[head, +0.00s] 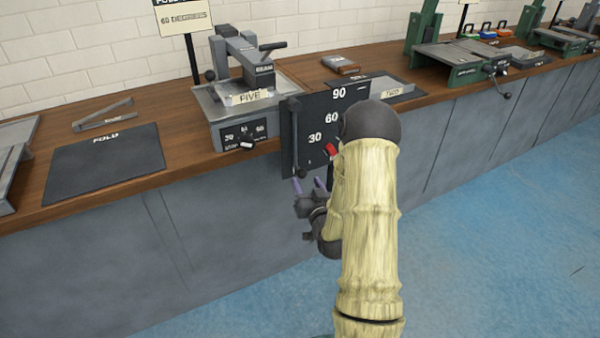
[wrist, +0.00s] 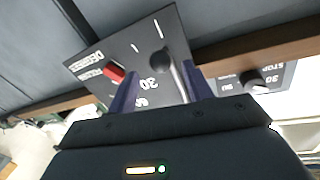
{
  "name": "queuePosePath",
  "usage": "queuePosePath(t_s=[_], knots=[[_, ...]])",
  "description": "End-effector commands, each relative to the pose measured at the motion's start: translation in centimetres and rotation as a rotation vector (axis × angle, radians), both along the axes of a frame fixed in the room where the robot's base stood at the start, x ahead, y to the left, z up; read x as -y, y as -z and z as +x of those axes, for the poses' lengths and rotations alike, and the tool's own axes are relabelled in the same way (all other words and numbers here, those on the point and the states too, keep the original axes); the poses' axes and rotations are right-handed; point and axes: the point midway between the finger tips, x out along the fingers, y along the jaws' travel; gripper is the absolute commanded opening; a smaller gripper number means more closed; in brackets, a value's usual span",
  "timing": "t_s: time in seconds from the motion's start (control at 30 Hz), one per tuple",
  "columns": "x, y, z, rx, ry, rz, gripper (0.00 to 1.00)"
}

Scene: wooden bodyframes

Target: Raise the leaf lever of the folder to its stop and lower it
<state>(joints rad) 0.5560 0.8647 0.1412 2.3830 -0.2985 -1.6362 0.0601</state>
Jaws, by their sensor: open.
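The folder (head: 215,105) is a grey machine on the bench, with a block labelled FIVE on top. A dark upright panel marked 30, 60 and 90 (head: 312,112) stands at its right front. My gripper (head: 308,184) is open just below and in front of the panel, by the lever's lower end. In the wrist view the lever's rod and round end (wrist: 160,58) appear between my spread fingers (wrist: 159,72), nearer the right one. Contact cannot be told.
A dial box (head: 245,136) is on the folder's front. A dark FOLD mat (head: 100,165) lies left. Floor in front is clear.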

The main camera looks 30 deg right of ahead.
Motion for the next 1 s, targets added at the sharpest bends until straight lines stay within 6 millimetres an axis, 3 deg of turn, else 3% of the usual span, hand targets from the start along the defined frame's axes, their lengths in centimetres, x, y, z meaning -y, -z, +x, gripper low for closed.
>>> queuePosePath(t_s=[0.2,0.4,0.77,0.87,1.0], knots=[[0.6,0.0,3.9,0.003,-0.001,-0.001,0.51],[0.9,0.1,6.5,0.002,-0.003,0.0,0.51],[1.0,0.0,7.2,0.0,-0.002,0.001,0.51],[1.0,0.0,7.2,0.0,-0.002,0.001,0.37],[1.0,0.0,7.2,0.0,-0.002,0.001,0.1]])
